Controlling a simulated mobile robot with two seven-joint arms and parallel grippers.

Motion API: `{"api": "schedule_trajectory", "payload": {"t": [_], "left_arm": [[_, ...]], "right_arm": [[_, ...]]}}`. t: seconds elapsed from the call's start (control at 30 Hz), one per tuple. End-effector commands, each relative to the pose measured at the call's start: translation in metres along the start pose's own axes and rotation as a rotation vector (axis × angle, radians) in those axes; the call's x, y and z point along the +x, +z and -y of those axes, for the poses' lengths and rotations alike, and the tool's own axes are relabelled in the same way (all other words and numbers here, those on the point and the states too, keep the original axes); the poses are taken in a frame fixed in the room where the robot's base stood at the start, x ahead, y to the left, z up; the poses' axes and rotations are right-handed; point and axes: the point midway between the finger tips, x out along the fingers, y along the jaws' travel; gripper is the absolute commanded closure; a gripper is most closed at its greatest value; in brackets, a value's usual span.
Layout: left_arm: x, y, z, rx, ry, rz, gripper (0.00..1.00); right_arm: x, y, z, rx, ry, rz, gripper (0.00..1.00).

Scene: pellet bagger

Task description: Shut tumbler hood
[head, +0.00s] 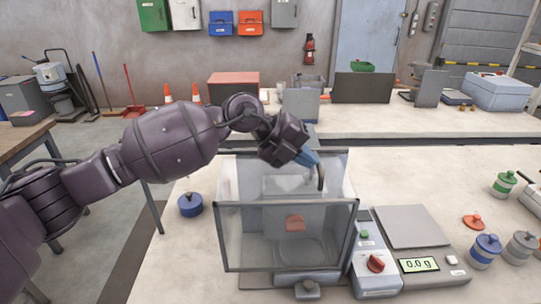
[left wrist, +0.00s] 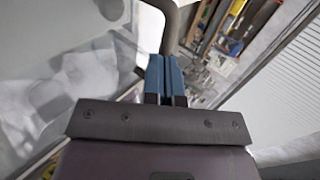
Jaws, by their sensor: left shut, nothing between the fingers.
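The tumbler hood (head: 240,235) is a clear box-like cover with a dark frame, standing on the bench at the middle of the head view. A reddish part shows through its front pane. I cannot tell how far the hood is open. A dark curved bar (head: 321,181) rises at its upper right; a grey curved bar also shows in the left wrist view (left wrist: 172,32). My left gripper (head: 313,160) is above the hood's rear right, beside the bar. Its blue fingers are shut together and empty; in the left wrist view (left wrist: 165,75) they are close to the bar. Contact is unclear. My right gripper is not in view.
Right of the hood are a control box with a red knob (head: 376,263) and a scale (head: 415,228) reading 0.0 g. A blue lidded pot (head: 190,204) stands to the left. Several lidded jars stand at the right. Bare bench lies behind the scale.

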Motion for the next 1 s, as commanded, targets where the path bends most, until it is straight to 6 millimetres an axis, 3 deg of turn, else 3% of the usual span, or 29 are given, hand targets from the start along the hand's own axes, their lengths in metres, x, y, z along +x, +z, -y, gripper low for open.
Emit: {"api": "schedule_trajectory", "payload": {"t": [0.1,0.37,0.8,1.0], "left_arm": [[0.014,0.0,0.01,0.0,0.002,-0.001,1.0],[0.025,0.0,0.019,0.0,0.001,0.0,1.0],[0.025,0.001,0.019,-0.001,0.0,0.0,1.0],[0.009,0.01,0.012,-0.002,0.001,0.001,1.0]], "right_arm": [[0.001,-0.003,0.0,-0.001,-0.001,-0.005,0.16],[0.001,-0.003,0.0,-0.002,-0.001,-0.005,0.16],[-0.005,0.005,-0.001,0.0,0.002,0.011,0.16],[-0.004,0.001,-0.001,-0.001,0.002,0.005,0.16]]}}
